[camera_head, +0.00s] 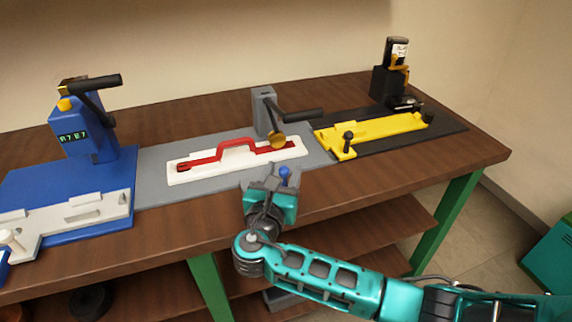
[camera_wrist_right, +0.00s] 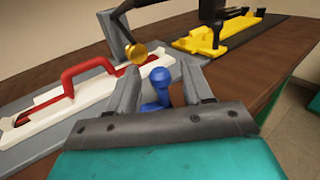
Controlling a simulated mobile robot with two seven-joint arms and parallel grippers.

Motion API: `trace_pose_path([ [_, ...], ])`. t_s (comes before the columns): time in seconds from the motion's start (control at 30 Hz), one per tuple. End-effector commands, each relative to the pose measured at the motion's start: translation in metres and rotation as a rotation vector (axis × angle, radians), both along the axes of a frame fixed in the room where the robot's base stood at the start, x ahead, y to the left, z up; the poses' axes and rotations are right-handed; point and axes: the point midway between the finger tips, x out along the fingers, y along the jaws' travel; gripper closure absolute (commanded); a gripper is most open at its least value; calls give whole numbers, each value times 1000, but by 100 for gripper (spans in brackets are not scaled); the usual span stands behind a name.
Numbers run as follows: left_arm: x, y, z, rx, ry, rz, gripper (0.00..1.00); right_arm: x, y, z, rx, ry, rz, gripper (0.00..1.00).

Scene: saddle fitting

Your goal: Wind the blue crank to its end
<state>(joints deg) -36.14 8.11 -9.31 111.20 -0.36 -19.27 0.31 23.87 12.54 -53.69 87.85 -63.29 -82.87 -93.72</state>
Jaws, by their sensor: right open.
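The blue crank (camera_head: 284,172) shows as a small blue knob at the front edge of the grey plate (camera_head: 160,150). In the right wrist view the blue knob (camera_wrist_right: 157,84) stands upright between the fingers. My right gripper (camera_head: 272,178) is open, with one finger on each side of the knob; I cannot tell whether either finger touches it. The lower part of the crank is partly hidden by the gripper. My left gripper is not in view.
A white plate with a red handle (camera_head: 238,146) lies behind the gripper. A grey post with a black lever (camera_head: 300,115) and brass disc stands behind it. A yellow fixture (camera_head: 375,133) is at the right, a blue machine (camera_head: 85,135) at the left.

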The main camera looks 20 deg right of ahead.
Motion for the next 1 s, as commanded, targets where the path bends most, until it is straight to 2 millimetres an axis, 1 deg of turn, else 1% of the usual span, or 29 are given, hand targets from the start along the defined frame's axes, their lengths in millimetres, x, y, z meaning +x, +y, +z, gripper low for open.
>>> trace_pose_path([
  [0.03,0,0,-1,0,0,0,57,7,-5,1,-2,-3,-1,50],
  [0.1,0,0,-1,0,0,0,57,15,-9,0,-1,-2,-1,50],
  [0.2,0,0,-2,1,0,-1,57,23,-14,0,-1,-1,0,50],
  [0.33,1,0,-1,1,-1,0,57,27,-17,0,1,-1,0,50],
  [0.57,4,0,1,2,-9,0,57,27,-17,0,1,0,1,50],
  [0.67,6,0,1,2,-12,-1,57,27,-17,0,1,-1,1,57],
  [1.0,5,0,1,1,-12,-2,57,27,-17,0,1,-1,1,90],
])
